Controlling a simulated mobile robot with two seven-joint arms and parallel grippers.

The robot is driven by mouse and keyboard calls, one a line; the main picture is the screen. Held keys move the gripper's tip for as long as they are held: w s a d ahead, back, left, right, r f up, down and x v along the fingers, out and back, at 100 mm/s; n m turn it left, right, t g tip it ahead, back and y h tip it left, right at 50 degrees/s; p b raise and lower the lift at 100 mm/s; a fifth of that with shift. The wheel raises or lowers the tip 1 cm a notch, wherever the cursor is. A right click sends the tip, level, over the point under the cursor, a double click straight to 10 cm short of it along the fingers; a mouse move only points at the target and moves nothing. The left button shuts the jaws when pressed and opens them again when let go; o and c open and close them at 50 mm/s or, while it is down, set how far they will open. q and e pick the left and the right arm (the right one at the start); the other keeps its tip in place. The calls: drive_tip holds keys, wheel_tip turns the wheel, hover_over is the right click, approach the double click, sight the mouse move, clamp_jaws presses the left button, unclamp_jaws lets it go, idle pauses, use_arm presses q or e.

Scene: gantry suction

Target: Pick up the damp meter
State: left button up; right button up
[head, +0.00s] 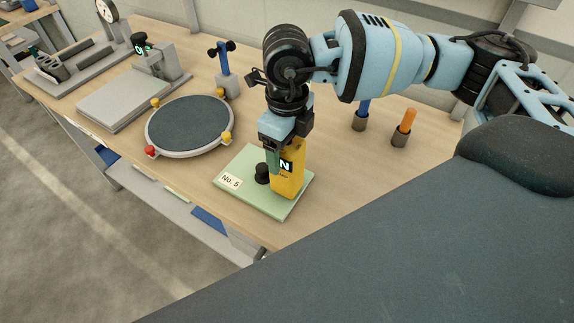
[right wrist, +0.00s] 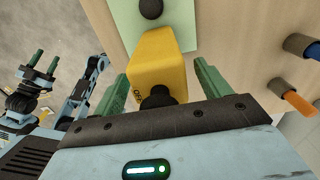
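The damp meter appears to be the yellow block-shaped device (head: 289,180) with a dark display, standing on a pale green plate (head: 233,195) labelled "No. 5". My right gripper (head: 283,158) is over its top, pointing down. In the right wrist view the yellow body (right wrist: 158,62) lies between the two green fingers (right wrist: 161,72), with a visible gap at the right finger, so the gripper is open around it. A black knob (head: 262,173) is beside the meter on the plate. My left gripper (right wrist: 40,66) shows only in the right wrist view, away from the table, its fingers apart.
A round dark plate (head: 190,122) with yellow and red knobs lies left of the green plate. Blue and orange handled tools (head: 406,125) stand in holders at the right. Bare wood lies between.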

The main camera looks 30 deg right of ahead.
clamp_jaws()
idle(0.3)
drive_tip(key=shift+r, duration=0.2)
drive_tip(key=shift+r, duration=0.3)
wheel_tip(320, 180, up, 2)
drive_tip(key=shift+w+r, duration=0.1)
drive_tip(key=shift+s+a+r, duration=0.2)
drive_tip(key=shift+s+a, duration=0.25)
drive_tip(key=shift+a, duration=0.1)
drive_tip(key=s+a+r, duration=0.1)
drive_tip(key=s+a, duration=0.8)
drive_tip(key=a, duration=0.2)
drive_tip(key=shift+a+r+b, duration=0.25)
drive_tip(key=shift+a+b, duration=0.05)
drive_tip(key=shift+b, duration=0.1)
